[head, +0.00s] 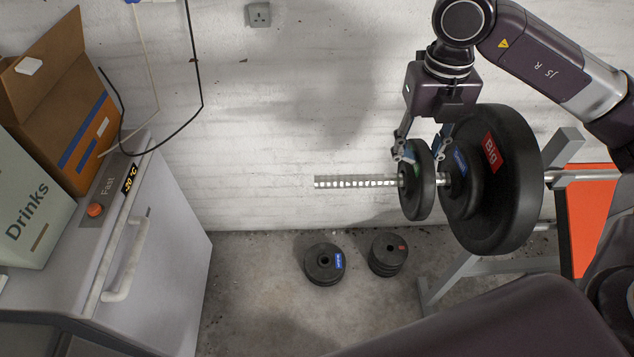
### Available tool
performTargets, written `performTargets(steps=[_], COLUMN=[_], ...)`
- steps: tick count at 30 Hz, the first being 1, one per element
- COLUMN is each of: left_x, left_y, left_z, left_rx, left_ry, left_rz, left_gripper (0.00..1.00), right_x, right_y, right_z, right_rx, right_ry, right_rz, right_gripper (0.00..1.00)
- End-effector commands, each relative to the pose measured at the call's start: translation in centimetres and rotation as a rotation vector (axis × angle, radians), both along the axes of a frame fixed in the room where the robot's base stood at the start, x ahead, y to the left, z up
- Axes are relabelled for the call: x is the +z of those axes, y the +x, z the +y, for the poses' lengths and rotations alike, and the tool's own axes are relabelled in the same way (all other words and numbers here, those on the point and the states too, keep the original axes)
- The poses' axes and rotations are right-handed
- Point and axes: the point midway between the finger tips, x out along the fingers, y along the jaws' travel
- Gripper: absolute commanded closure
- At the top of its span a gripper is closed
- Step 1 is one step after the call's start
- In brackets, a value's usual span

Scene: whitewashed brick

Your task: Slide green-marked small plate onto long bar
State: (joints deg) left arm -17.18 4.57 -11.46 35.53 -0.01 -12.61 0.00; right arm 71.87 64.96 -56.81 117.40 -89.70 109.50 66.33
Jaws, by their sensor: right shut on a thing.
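The long bar (355,182) runs level along the wall, with its free end pointing left. A big black plate with a red "Big" label (510,165) and a blue-marked plate (459,190) sit on it. The small plate with a green mark (412,200) is around the bar, left of the blue-marked plate with a narrow gap between them. My right gripper (420,155) comes from above and is shut on the green-marked plate's upper edge. My left gripper is not in view.
Two stacks of small plates stand on the floor, one blue-marked (322,266) and one red-marked (387,258). A bench with an orange pad (588,215) is at the right. A white freezer (165,225) with boxes (55,110) is at the left.

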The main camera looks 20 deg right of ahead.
Motion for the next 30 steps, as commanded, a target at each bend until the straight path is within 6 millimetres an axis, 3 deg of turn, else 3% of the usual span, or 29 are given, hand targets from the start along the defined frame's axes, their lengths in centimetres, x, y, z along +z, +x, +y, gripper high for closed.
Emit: performTargets(steps=[30], left_x=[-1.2], left_y=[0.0], left_z=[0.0], left_rx=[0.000], left_ry=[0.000], left_rz=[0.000], left_gripper=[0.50], right_x=[0.1], right_y=[-0.9], right_z=[-3.3], right_rx=[-0.003], right_ry=[0.000], right_rz=[-0.005], right_gripper=[1.00])
